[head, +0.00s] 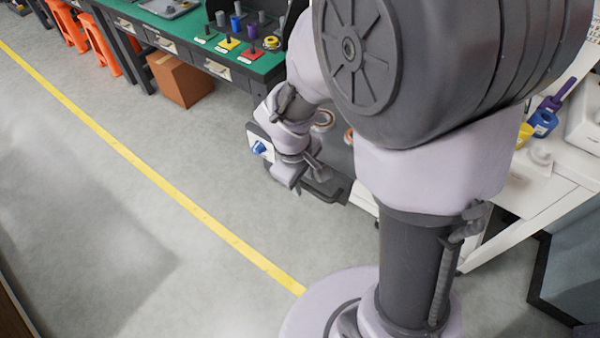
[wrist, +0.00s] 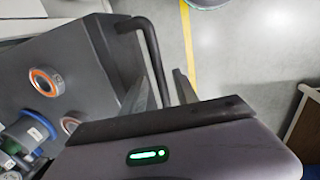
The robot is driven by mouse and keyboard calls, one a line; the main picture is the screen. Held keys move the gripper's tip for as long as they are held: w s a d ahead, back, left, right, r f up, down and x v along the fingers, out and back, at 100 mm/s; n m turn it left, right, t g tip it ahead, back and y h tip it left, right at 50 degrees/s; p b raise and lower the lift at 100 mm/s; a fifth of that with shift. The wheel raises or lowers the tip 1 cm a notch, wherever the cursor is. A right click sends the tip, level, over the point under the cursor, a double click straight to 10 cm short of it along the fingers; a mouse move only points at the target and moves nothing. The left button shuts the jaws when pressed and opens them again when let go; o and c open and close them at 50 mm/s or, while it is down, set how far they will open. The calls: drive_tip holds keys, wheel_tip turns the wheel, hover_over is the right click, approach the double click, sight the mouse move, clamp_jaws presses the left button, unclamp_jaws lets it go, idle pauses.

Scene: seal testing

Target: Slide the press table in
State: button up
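The press table is a dark grey plate with orange-ringed round fittings. In the wrist view it fills the left side (wrist: 75,60), with a black bar handle (wrist: 152,45) along its edge. In the head view the plate is partly hidden by my arm, and its handle (head: 325,194) sticks out at the near edge. My gripper (wrist: 160,76) has its two fingers apart, one on each side of the handle bar. Narrow gaps seem to show between bar and fingers. In the head view my gripper (head: 314,170) is at the handle, and its fingers are small there.
A green-topped workbench (head: 262,62) with coloured parts stands behind, with a cardboard box (head: 181,80) beneath. A white table (head: 535,195) with bottles is at right. A blue-and-green item (wrist: 28,132) is near the plate. The floor left, with its yellow line (head: 150,172), is clear.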

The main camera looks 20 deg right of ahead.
drive_tip(key=shift+c, duration=0.5)
clamp_jaws()
idle(0.8)
